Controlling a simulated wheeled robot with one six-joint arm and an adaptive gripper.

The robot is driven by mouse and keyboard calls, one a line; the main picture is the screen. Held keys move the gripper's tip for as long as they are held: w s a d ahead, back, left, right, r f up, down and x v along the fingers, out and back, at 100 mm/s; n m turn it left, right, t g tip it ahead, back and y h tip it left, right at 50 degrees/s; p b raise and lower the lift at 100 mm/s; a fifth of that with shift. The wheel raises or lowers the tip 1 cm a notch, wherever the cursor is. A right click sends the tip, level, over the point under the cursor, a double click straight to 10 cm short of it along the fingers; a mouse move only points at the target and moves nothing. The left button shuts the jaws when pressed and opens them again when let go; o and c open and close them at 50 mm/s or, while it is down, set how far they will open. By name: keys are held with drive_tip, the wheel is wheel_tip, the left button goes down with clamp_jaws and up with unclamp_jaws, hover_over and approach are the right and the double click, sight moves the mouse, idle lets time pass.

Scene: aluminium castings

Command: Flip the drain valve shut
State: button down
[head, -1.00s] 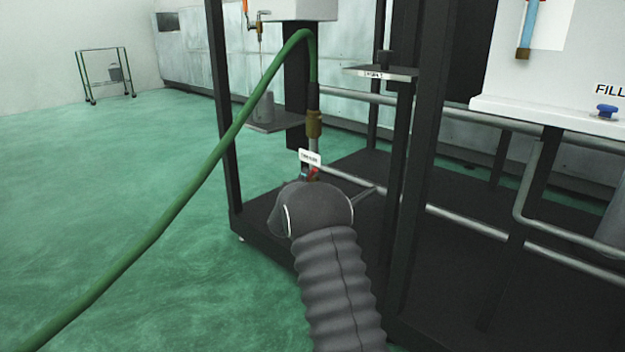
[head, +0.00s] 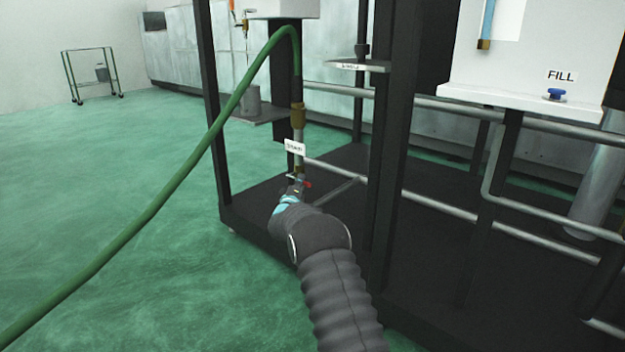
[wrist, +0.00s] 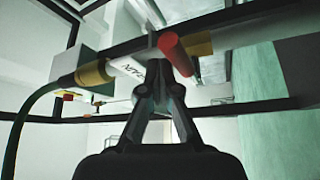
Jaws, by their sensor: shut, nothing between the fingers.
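The drain valve's red handle (head: 307,184) sits low on the vertical pipe under the green hose, below a small white tag (head: 295,147). In the wrist view the red handle (wrist: 175,54) is large and juts out just above my fingertips, beside the white tag (wrist: 126,68). My gripper (head: 297,187) is shut and empty, with its tips at the valve. In the wrist view my gripper (wrist: 159,82) points up at the pipe, its tips just below the handle. I cannot tell whether they touch it. The valve body is partly hidden behind my gripper in the head view.
The green hose (head: 190,170) runs from a brass fitting (head: 298,116) down to the lower left. Dark frame posts (head: 388,130) stand right of my arm. A blue FILL knob (head: 556,94) is at the right. Green floor (head: 130,230) is open at left.

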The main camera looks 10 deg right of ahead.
drive_tip(key=shift+s+a+f, duration=0.15)
drive_tip(key=shift+a+f, duration=0.05)
drive_tip(key=shift+f, duration=0.85)
wheel_tip(320, 180, up, 5)
drive_tip(key=p, duration=0.2)
drive_tip(key=s+a+f, duration=0.4)
drive_tip(key=s+a, duration=0.1)
drive_tip(key=a, duration=0.2)
drive_tip(key=shift+s+a+f, duration=0.2)
drive_tip(key=shift+a+f, duration=0.05)
drive_tip(key=shift+a, duration=0.1)
